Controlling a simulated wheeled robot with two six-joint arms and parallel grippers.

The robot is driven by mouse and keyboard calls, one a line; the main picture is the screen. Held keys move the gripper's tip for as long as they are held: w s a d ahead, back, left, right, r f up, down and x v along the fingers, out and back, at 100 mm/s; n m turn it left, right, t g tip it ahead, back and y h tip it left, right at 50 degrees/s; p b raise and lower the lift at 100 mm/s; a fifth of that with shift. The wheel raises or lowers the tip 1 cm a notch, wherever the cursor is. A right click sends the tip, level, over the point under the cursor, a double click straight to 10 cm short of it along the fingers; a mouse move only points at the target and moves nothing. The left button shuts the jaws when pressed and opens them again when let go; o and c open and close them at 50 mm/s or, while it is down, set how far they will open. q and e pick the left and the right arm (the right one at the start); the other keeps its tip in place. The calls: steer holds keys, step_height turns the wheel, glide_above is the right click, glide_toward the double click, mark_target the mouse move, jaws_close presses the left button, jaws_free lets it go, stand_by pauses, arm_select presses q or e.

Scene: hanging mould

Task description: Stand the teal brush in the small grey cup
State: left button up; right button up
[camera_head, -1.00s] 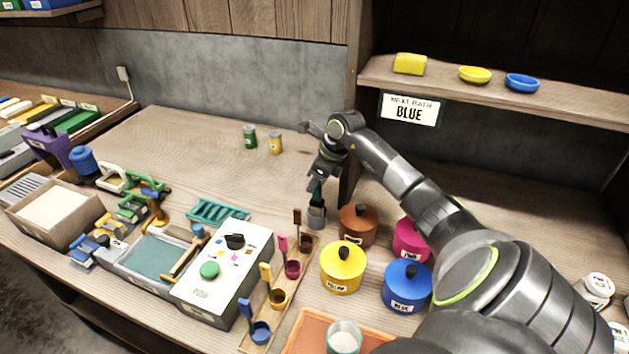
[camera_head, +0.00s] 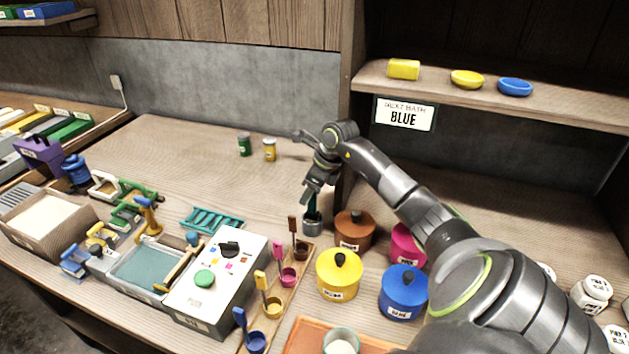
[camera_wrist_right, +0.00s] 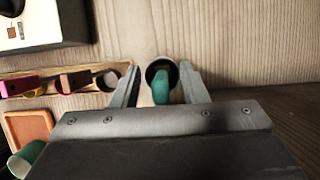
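The teal brush (camera_head: 312,204) stands roughly upright in the small grey cup (camera_head: 313,227), just left of the brown lidded pot. My right gripper (camera_head: 311,191) is just above the cup, at the brush's upper end. In the right wrist view, the teal brush (camera_wrist_right: 161,88) lies between the two parted fingers, with gaps on both sides. The dark mouth of the cup (camera_wrist_right: 152,66) shows around it. The gripper is open and appears to hold nothing. My left gripper is not in view.
Brown (camera_head: 354,230), yellow (camera_head: 339,276) and blue (camera_head: 403,293) lidded pots stand close by on the right. A wooden rack (camera_head: 288,302) with small cups and scoops is in front. The bench behind is clear except for two small tins (camera_head: 257,147).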

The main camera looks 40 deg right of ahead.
steer(key=b+v, duration=0.3)
steer(key=v, duration=1.4)
steer(key=shift+s, duration=0.2)
